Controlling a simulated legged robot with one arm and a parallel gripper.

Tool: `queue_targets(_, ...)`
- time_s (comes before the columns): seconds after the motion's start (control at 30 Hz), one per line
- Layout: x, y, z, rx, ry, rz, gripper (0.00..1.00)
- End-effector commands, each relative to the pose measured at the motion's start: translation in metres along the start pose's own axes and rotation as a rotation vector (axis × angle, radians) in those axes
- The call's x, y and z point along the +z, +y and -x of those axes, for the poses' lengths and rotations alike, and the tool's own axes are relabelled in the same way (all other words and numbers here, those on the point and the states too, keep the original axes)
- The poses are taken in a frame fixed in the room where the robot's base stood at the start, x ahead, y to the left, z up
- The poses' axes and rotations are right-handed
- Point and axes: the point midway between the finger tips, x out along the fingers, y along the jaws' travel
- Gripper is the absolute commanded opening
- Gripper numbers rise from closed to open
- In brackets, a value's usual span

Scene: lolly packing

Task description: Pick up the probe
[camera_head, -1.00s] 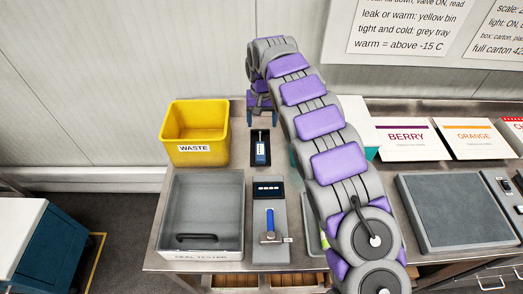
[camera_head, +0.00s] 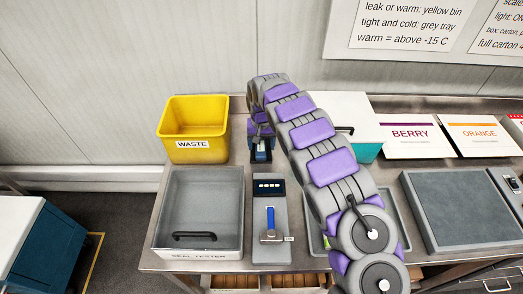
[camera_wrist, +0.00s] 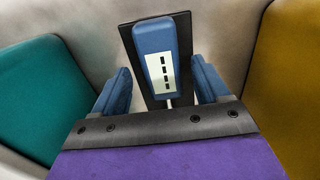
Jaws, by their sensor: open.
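The probe (camera_wrist: 158,42) is a blue handheld unit with a pale display and a thin metal tip. In the wrist view it lies on a black mat (camera_wrist: 127,38). My gripper (camera_wrist: 160,84) is open, with one blue finger on each side of the probe and gaps visible between. In the head view my gripper (camera_head: 261,156) is over the probe's spot, right of the yellow bin, and mostly hides the probe.
A yellow waste bin (camera_head: 194,144) stands left of my gripper. The seal tester (camera_head: 200,215) and a grey valve unit with a blue handle (camera_head: 270,225) are nearer. A white and teal box (camera_head: 350,105) is behind my arm, with berry (camera_head: 408,138) and orange cartons to its right.

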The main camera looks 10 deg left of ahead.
Motion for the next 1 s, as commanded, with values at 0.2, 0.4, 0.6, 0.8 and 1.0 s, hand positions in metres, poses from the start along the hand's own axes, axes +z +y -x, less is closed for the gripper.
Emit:
queue_targets(0.2,0.0003,-0.0006,-0.0049,0.000,0.001,0.001,0.74)
queue_targets(0.4,0.0007,0.0017,-0.0043,-0.003,0.001,0.000,0.60)
queue_targets(0.6,0.0006,0.0016,-0.0042,-0.003,0.001,0.000,0.41)
queue_targets(0.8,0.0002,0.0000,-0.0048,-0.001,0.001,0.001,0.22)
queue_targets(1.0,0.0000,-0.0005,-0.0051,-0.001,0.001,0.001,0.10)
